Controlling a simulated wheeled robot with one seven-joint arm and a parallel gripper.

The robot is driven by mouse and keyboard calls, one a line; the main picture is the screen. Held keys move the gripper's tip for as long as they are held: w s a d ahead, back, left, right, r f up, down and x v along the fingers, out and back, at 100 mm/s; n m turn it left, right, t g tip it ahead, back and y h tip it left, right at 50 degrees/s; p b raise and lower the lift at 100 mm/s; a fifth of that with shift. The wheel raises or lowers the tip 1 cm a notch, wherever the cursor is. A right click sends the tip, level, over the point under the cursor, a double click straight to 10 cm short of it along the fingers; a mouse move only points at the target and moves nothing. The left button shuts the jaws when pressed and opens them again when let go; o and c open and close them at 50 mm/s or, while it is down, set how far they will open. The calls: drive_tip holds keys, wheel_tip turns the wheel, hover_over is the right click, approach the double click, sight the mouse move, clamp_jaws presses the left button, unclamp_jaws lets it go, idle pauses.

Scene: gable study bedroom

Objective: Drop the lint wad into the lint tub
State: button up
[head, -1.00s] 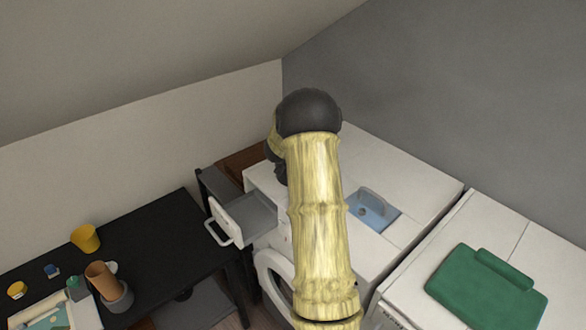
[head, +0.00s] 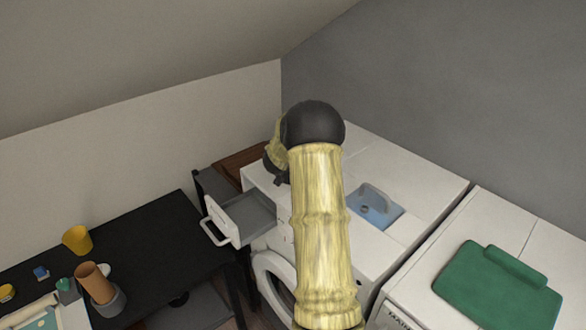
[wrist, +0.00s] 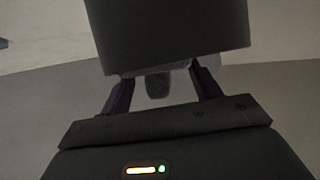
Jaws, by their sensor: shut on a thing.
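In the head view my arm hides most of the gripper, above the back left of the white washer. A blue tray-like thing (head: 383,211) with a small grey spot lies on the washer top; I cannot tell its role.
The white washer (head: 400,170) has an open drawer (head: 250,219) at its front left. A second white machine with a folded green cloth (head: 490,285) stands at right. The black desk (head: 150,225) at left holds a yellow cup (head: 77,240) and a brown cup (head: 93,280).

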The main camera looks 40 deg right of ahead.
drive_tip(key=o, duration=1.1)
drive_tip(key=b+v, duration=0.4)
drive_tip(key=v, duration=1.3)
drive_tip(key=shift+a, duration=0.3)
